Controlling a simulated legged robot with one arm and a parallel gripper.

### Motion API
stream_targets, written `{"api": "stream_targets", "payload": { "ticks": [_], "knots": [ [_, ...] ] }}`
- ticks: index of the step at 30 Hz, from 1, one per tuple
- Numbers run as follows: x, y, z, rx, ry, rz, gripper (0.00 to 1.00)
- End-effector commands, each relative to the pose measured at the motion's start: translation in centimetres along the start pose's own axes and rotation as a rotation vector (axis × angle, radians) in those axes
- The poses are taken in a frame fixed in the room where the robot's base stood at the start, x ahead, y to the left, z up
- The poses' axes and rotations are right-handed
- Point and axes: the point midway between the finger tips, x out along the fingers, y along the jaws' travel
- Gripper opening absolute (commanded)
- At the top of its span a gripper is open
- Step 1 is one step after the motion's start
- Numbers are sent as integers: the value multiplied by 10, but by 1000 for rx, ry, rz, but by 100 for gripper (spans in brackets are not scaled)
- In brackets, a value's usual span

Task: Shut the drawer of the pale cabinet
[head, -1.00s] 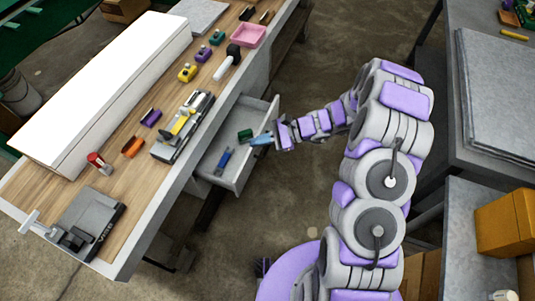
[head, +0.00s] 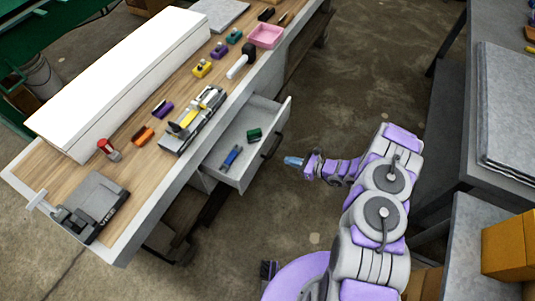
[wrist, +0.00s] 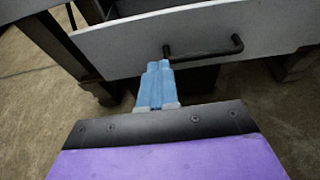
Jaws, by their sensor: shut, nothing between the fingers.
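The pale cabinet's drawer (head: 222,168) stands pulled out below the wooden worktop, its inside showing. A blue item (head: 232,157) and a dark green item (head: 254,134) lie in it. A dark bar handle (head: 272,146) is on its front. My gripper (head: 288,161) has light blue fingers, is shut and empty, and is in front of the drawer, a little to the right of the handle. In the wrist view the shut fingers (wrist: 157,82) point at the drawer front (wrist: 200,35), near the left end of the handle (wrist: 205,52). I cannot tell whether they touch it.
The worktop holds a long white box (head: 120,80), a vise (head: 90,212), a pink tray (head: 266,36) and several small coloured items. A grey table (head: 455,130) stands at the right, with an orange box (head: 508,245) on a lower surface. The floor between is clear.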

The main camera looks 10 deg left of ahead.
Motion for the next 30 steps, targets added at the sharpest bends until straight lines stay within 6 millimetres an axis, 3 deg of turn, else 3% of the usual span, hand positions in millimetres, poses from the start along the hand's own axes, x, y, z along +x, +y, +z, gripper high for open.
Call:
{"api": "stream_targets", "payload": {
  "ticks": [9,15,21,30],
  "knots": [
    [63,1,-2,-2,-1,4,0],
    [94,1,4,-2,-2,3,0],
    [110,0,10,0,-1,2,0],
    [112,0,12,1,-1,0,0]
  ]
}}
